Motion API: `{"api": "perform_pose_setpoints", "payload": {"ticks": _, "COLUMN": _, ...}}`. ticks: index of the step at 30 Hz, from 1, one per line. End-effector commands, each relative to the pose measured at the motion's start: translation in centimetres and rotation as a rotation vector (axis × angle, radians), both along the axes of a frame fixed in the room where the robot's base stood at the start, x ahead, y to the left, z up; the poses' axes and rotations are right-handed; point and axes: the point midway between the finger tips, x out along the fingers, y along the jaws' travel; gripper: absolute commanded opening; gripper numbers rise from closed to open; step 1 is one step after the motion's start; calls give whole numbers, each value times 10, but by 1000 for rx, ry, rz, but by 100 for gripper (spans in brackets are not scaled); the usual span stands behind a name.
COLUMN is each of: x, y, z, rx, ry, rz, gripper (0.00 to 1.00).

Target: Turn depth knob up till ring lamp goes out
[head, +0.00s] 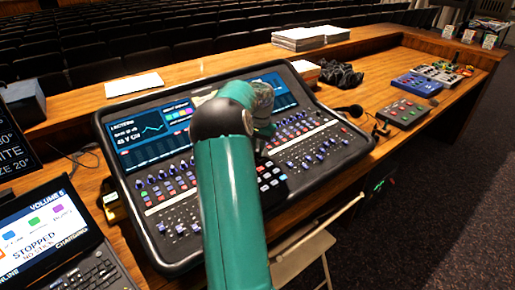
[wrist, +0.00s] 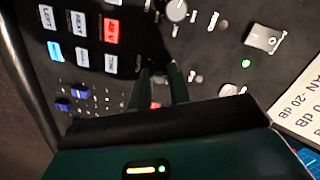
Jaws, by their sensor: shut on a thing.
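My gripper (wrist: 161,84) shows in the wrist view with its two dark green fingers down on the black panel of the mixing desk. The fingers are shut on a small dark knob (wrist: 160,85), mostly hidden between them; I cannot read its label. A small red glow (wrist: 155,105) shows low between the fingers; I cannot tell whether it is the ring lamp. In the head view, the mixing desk (head: 110,125) stands on the wooden counter, and my green arm reaches over its middle, hiding the gripper and knob.
In the wrist view, a light knob (wrist: 177,10), a switch (wrist: 264,38) and a lit green lamp (wrist: 246,63) lie near the fingers. Lit buttons (wrist: 111,30) and blue faders (wrist: 80,92) are at left. A white labelled plate (wrist: 298,105) is at right.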

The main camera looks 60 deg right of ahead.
Motion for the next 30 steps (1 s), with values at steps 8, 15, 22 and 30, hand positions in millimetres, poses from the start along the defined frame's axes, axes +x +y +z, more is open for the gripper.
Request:
{"api": "perform_pose_setpoints", "payload": {"ticks": 8, "x": 0, "y": -1, "z": 1, "rx": -3, "ry": -1, "rz": 1, "gripper": 41}}
{"api": "perform_pose_setpoints", "payload": {"ticks": 15, "x": 0, "y": 0, "z": 1, "rx": -1, "ry": -1, "rz": 1, "gripper": 41}}
{"api": "perform_pose_setpoints", "payload": {"ticks": 22, "x": -1, "y": -2, "z": 26, "rx": -3, "ry": -2, "rz": 1, "gripper": 41}}
{"api": "perform_pose_setpoints", "payload": {"ticks": 30, "x": -4, "y": -6, "z": 85, "rx": -5, "ry": -2, "rz": 2, "gripper": 41}}
